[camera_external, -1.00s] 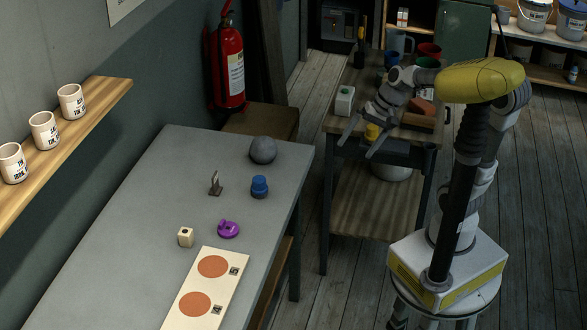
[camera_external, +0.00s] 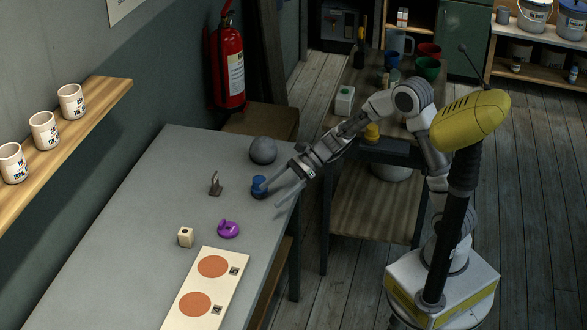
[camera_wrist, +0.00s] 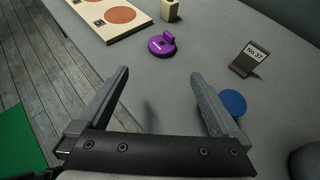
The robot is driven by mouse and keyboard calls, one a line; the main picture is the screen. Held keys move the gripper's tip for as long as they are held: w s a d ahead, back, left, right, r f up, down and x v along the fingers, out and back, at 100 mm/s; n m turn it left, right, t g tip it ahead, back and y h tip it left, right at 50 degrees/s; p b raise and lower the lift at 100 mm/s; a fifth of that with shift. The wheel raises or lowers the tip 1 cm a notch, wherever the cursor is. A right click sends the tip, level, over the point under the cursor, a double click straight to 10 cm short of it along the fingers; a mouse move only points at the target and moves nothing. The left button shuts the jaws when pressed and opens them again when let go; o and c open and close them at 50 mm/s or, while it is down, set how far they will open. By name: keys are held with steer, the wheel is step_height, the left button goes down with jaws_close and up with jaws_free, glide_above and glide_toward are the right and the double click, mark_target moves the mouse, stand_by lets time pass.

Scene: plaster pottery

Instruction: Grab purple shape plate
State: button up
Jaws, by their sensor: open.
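The purple plate (camera_external: 228,229) is a small round piece with a raised tab, lying on the grey table. In the wrist view the purple plate (camera_wrist: 161,44) shows ahead, beyond and between my fingertips, apart from them. My gripper (camera_external: 276,190) is open and empty over the table's right edge, close to the blue-topped object (camera_external: 259,184). In the wrist view my gripper (camera_wrist: 158,75) has its two fingers wide apart. The blue top (camera_wrist: 233,102) shows just right of the right finger there.
A pale board with orange discs (camera_external: 239,285), a beige block (camera_external: 186,237), a card holder (camera_external: 215,184) and a grey ball (camera_external: 263,150) are on the table (camera_external: 130,240). The table between my gripper and the purple plate looks clear.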

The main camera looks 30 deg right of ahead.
steer(key=b, duration=0.2)
glide_toward(227, 228)
steer(key=shift+s+a+f, duration=0.35)
steer(key=shift+a+f, duration=0.3)
steer(key=shift+f, duration=0.2)
steer(key=shift+w+r+b+x, duration=0.1)
steer(key=shift+b+x, duration=0.3)
steer(key=shift+x, duration=1)
steer(key=shift+w+r+b+x, duration=0.15)
steer(key=shift+b+x, duration=0.25)
steer(key=shift+x, duration=1)
steer(key=shift+a+r, duration=0.1)
steer(key=c, duration=1.2)
steer(key=shift+c, duration=0.2)
steer(key=shift+r, duration=0.1)
